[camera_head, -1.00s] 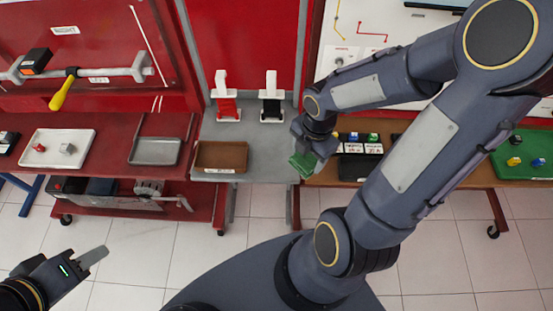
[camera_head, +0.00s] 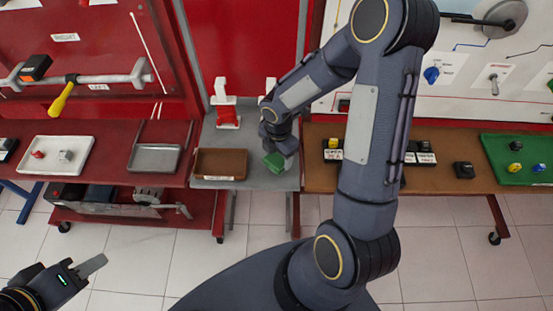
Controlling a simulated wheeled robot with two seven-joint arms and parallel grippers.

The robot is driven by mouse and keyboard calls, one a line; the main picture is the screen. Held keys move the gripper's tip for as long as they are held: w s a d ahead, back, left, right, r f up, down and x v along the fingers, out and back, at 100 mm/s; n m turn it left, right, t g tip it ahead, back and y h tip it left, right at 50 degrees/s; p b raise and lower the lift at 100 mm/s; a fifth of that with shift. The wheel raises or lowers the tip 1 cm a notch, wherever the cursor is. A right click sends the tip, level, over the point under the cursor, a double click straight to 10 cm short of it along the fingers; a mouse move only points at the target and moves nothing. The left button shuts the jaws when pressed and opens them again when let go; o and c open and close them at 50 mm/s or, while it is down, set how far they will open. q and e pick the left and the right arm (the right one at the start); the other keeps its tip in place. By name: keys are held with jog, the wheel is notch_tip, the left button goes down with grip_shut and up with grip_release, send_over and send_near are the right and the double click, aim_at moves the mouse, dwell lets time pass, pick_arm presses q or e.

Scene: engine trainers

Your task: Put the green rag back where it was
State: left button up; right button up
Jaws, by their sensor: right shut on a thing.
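The green rag (camera_head: 274,162) is held in my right gripper (camera_head: 275,150), which is shut on it. The rag hangs over the right part of the grey table (camera_head: 262,181), to the right of the brown tray (camera_head: 221,163). I cannot tell whether the rag touches the table. My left gripper (camera_head: 92,266) is low at the left, over the floor and away from all objects. Its fingers show only from the side, so I cannot tell whether it is open.
A red-and-white stand (camera_head: 227,116) is at the back of the grey table; my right arm partly hides a second one. A white tray (camera_head: 37,168) and a grey tray (camera_head: 154,171) lie on the red bench. A green board (camera_head: 515,180) is on the right table.

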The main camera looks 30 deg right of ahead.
aim_at(277, 155)
jog(key=shift+w+a+f, duration=0.1)
jog(key=shift+w+f, duration=0.15)
jog(key=shift+f, duration=1.65)
jog(key=shift+f, duration=0.15)
jog(key=o, duration=1.1)
